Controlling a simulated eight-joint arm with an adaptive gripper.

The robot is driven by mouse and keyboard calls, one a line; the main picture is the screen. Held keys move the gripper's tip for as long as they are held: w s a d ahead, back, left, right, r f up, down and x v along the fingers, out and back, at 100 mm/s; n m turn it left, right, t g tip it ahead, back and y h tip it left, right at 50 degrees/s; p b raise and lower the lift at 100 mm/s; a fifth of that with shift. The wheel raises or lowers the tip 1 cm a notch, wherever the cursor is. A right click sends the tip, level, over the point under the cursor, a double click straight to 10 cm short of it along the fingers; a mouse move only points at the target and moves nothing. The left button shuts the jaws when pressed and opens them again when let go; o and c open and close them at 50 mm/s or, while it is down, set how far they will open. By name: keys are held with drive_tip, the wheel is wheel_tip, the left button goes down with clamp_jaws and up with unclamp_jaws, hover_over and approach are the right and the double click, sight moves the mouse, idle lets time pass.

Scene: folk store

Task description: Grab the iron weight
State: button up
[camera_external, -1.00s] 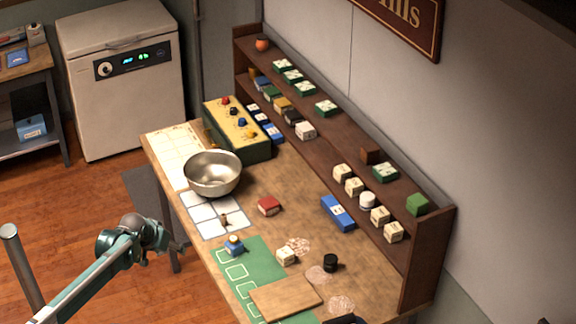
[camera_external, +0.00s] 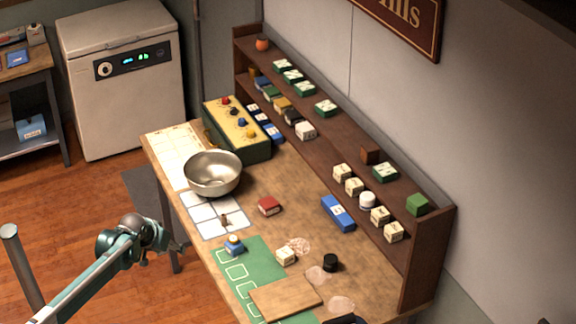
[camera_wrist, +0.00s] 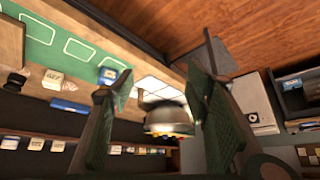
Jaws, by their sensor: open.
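No thing is clearly marked as the iron weight. A small dark upright piece (camera_external: 224,219) stands on the white-gridged mat (camera_external: 205,213), and a black round cylinder (camera_external: 330,262) stands to the right on the table; I cannot tell which is the weight. The black cylinder appears to show at the left edge of the wrist view (camera_wrist: 15,82). My gripper (camera_wrist: 155,95) is open and empty, its two dark fingers wide apart. In the external view my gripper is off the table's left edge, apart from both pieces.
A metal bowl (camera_external: 213,174) stands beyond the grid mat. A shelf (camera_external: 427,262) with several small boxes runs along the wall.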

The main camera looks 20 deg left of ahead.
idle(0.3)
drive_tip(key=w+d+r+m+g+h+p, duration=0.1)
drive_tip(key=w+d+r+m+p, duration=0.35)
drive_tip(key=w+d, duration=0.4)
drive_tip(key=m+g+h+p, duration=0.2)
drive_tip(key=m+g+p, duration=0.4)
drive_tip(key=m+p, duration=0.65)
hover_over(330, 258)
drive_tip(key=a+p, duration=0.2)
drive_tip(key=shift+n, duration=0.6)
drive_tip(key=x, duration=0.2)
drive_tip(key=a+x, duration=0.1)
drive_tip(key=x, duration=0.4)
drive_tip(key=shift+s+a+f, duration=0.15)
drive_tip(key=shift+a+f, duration=0.05)
drive_tip(key=shift+a, duration=0.05)
drive_tip(key=shift+f, duration=0.15)
drive_tip(key=shift+x, duration=1.15)
